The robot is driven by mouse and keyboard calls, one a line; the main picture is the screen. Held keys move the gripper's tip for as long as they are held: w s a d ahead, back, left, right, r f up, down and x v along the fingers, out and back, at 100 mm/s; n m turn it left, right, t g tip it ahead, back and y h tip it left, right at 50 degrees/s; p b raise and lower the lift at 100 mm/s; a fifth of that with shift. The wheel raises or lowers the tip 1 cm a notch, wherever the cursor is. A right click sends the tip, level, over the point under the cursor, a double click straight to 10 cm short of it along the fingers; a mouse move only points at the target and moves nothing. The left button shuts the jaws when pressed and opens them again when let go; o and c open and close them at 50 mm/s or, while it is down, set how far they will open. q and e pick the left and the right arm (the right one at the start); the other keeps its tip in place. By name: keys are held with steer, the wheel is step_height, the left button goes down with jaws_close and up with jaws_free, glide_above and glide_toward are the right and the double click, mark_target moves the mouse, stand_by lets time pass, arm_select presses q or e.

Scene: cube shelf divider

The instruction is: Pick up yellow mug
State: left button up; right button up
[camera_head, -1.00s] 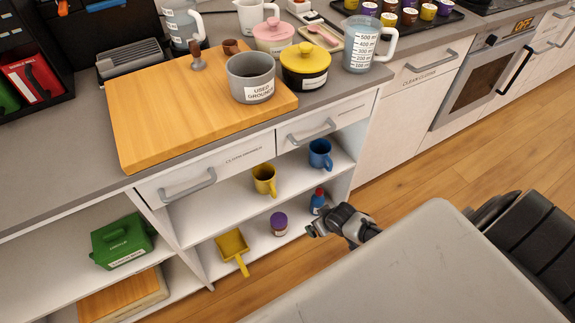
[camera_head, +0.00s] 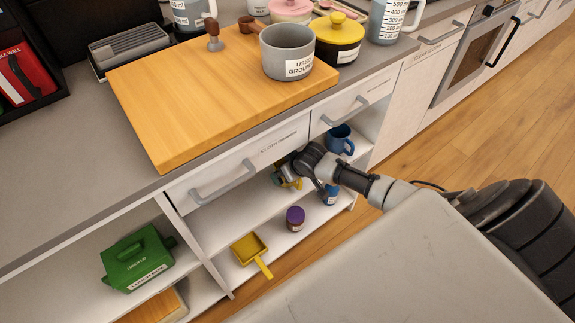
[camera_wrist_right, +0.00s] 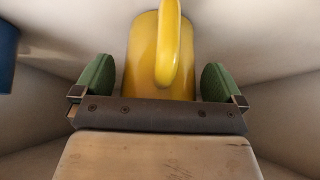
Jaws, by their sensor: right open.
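The yellow mug (camera_wrist_right: 143,55) stands on the upper shelf below the drawers. In the right wrist view it lies straight ahead, its handle turned toward my gripper. My right gripper (camera_wrist_right: 158,82) is open, with one green finger pad on each side of the mug; I cannot tell whether they touch it. In the head view my right gripper (camera_head: 288,176) reaches into the shelf and hides most of the mug. My left gripper is not in view.
A blue mug (camera_head: 340,140) stands right of my gripper. Below are a purple-lidded jar (camera_head: 295,218), a blue bottle (camera_head: 330,195) and a yellow dustpan (camera_head: 250,248). The drawer fronts (camera_head: 240,172) and wooden board (camera_head: 200,95) are above.

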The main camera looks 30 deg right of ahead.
steer(key=shift+w+f, duration=0.1)
steer(key=shift+f, duration=0.05)
steer(key=c, duration=0.8)
steer(key=shift+c, duration=0.9)
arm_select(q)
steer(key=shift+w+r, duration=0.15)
arm_select(e)
steer(key=shift+r, duration=0.4)
arm_select(q)
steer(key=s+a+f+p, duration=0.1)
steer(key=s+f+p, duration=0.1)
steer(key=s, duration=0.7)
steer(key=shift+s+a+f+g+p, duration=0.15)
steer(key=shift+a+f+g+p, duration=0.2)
steer(key=shift+p, duration=0.25)
arm_select(e)
steer(key=s+d, duration=0.1)
steer(key=s, duration=1.7)
steer(key=shift+d, duration=0.2)
